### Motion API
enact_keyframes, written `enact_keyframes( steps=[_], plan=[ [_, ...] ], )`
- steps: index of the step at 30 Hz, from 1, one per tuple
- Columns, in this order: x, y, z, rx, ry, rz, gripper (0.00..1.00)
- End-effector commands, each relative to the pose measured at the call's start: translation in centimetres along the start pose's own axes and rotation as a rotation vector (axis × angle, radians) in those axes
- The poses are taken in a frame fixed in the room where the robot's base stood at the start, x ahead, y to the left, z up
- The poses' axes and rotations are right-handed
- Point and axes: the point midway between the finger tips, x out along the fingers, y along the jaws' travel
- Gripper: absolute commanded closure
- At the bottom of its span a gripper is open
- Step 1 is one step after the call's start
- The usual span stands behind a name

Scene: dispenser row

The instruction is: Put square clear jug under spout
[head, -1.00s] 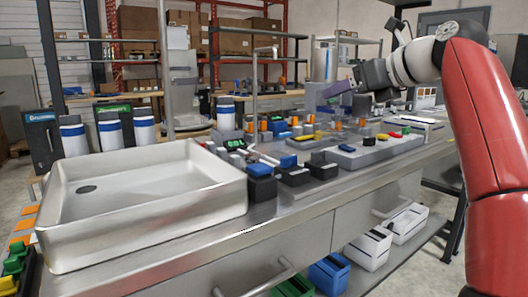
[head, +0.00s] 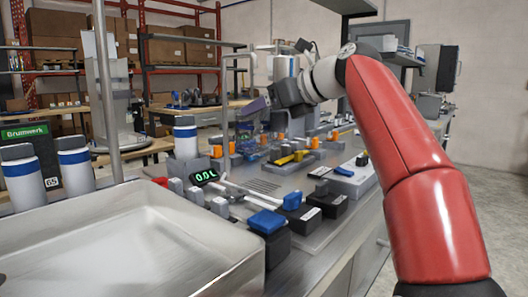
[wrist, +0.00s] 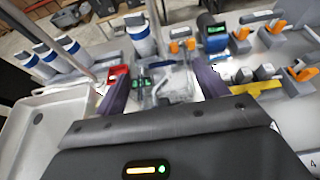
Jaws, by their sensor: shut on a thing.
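The square clear jug (wrist: 176,84) shows between the two purple fingers of my gripper (wrist: 163,86) in the wrist view. My gripper is shut on it. In the head view my gripper (head: 252,106) is raised above the counter, and the see-through jug is hard to make out there. A thin grey bent pipe (head: 224,88), which looks like the spout, rises near my gripper. I cannot tell the gap between the pipe and the jug. A green display reading 0.0 L (head: 205,177) stands on the counter in front, beside a slotted grate (head: 263,185).
A wide metal sink (head: 140,240) fills the front left. Orange-handled valves (head: 298,144) and a yellow-handled one (head: 287,159) stand behind. White blue-banded bottles (head: 75,170) are at the left.

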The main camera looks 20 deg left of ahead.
Motion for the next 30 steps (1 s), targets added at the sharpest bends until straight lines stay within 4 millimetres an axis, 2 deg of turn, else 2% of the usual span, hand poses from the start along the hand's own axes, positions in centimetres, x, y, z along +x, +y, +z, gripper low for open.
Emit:
enact_keyframes(
  steps=[14, 21, 30],
  plan=[
    [1.5, 0.0, -4.2, 0.002, 0.0, -0.003, 0.69],
    [2.9, 0.0, -7.5, 0.003, 0.001, -0.004, 0.69],
    [3.1, 0.0, -7.9, 0.002, 0.001, -0.003, 0.69]
  ],
)
